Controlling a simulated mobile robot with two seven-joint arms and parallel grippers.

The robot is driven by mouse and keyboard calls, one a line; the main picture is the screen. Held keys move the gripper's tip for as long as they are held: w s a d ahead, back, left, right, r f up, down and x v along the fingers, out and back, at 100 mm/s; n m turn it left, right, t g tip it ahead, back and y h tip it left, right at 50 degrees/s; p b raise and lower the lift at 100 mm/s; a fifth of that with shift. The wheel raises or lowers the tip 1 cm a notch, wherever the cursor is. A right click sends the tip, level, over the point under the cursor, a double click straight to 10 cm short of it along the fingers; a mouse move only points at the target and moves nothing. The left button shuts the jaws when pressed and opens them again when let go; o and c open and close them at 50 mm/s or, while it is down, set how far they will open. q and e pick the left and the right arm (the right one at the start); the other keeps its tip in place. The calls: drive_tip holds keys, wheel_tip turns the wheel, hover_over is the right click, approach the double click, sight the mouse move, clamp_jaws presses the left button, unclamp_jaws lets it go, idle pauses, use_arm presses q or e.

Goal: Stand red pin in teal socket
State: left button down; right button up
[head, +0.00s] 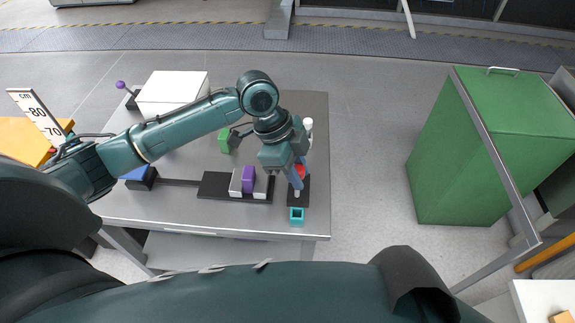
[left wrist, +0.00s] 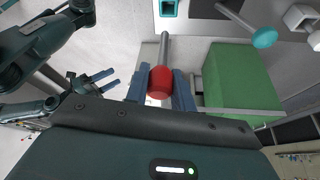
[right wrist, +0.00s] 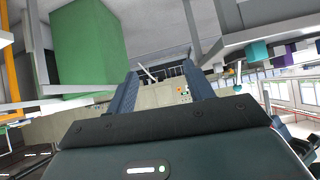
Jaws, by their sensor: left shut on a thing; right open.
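The red pin has a round red head (head: 299,171) and a grey shaft. My left gripper (head: 297,178) is shut on its head, which also shows between the fingers in the left wrist view (left wrist: 160,84). The teal socket (head: 297,215) is a small square open-topped block at the table's front right. It also shows at the top of the left wrist view (left wrist: 168,8). The pin's shaft end appears short of the socket, apart from it in both views. My right gripper (right wrist: 162,88) is open and empty, away from the table top.
A black base plate (head: 305,186) lies just behind the socket. A purple block (head: 248,179) and white blocks stand left of it. A white-headed pin (head: 307,124) stands behind. A white box (head: 170,92) is at the back left. A green bin (head: 470,150) stands right of the table.

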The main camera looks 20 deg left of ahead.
sight(298, 196)
use_arm(q)
drive_tip(key=shift+d+f+m, duration=0.1)
drive_tip(key=shift+d+m, duration=0.05)
drive_tip(key=shift+m, duration=0.25)
drive_tip(key=shift+f+b, duration=0.6)
drive_tip(key=shift+b, duration=0.25)
wheel_tip(298, 196, down, 2)
drive_tip(key=b, duration=0.2)
drive_tip(key=shift+b, duration=0.3)
drive_tip(key=shift+f+b, duration=0.7)
drive_tip(key=shift+b, duration=0.15)
drive_tip(key=shift+f+b, duration=0.65)
drive_tip(key=shift+b, duration=0.15)
drive_tip(key=shift+f, duration=0.45)
drive_tip(key=shift+f+b, duration=0.5)
drive_tip(key=shift+f, duration=1.2)
use_arm(e)
drive_tip(key=shift+w+a+f+t+y, duration=0.3)
drive_tip(key=shift+a+f, duration=0.35)
drive_tip(key=shift+w+a+f+t+y, duration=0.3)
drive_tip(key=shift+a+f, duration=0.3)
drive_tip(key=shift+f, duration=0.05)
drive_tip(key=shift+r, duration=0.1)
